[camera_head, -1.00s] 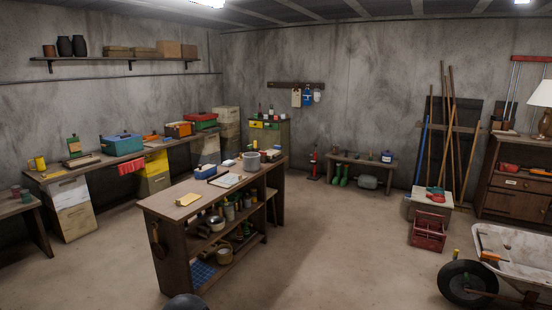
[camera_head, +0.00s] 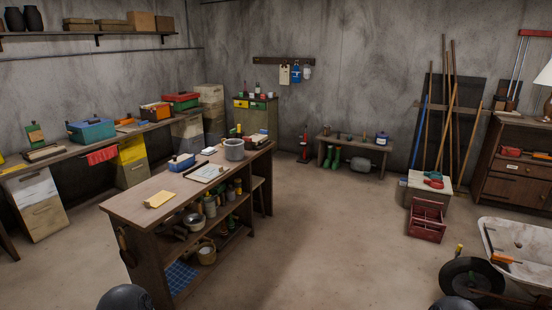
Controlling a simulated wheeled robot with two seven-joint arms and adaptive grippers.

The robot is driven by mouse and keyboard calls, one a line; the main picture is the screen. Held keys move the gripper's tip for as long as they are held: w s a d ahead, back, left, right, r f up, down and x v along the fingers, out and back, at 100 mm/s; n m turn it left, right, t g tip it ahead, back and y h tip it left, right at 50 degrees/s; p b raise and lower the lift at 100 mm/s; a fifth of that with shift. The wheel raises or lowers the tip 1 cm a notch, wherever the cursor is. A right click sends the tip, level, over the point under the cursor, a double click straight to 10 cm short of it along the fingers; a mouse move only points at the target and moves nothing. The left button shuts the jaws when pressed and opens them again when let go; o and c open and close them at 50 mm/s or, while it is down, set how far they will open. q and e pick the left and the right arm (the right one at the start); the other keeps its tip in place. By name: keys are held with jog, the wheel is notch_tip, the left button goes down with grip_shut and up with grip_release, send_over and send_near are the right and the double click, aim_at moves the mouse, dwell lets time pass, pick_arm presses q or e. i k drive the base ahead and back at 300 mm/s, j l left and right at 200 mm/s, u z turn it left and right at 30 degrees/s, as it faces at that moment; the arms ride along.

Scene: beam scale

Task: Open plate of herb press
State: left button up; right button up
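I cannot pick out the herb press for certain at this distance. Neither of my grippers shows. Only dark rounded shapes, which look like parts of my own arms, show at the bottom edge.
A wooden island table (camera_head: 128,205) with loaded shelves stands ahead, left of centre. The long left workbench (camera_head: 70,160) runs along the wall. A wheelbarrow (camera_head: 520,248) is at the lower right, and a red crate (camera_head: 427,222) lies beyond. The floor between island and wheelbarrow is clear.

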aim_at(258, 139)
jog(key=i+u, duration=0.1)
jog(key=i, duration=2.1)
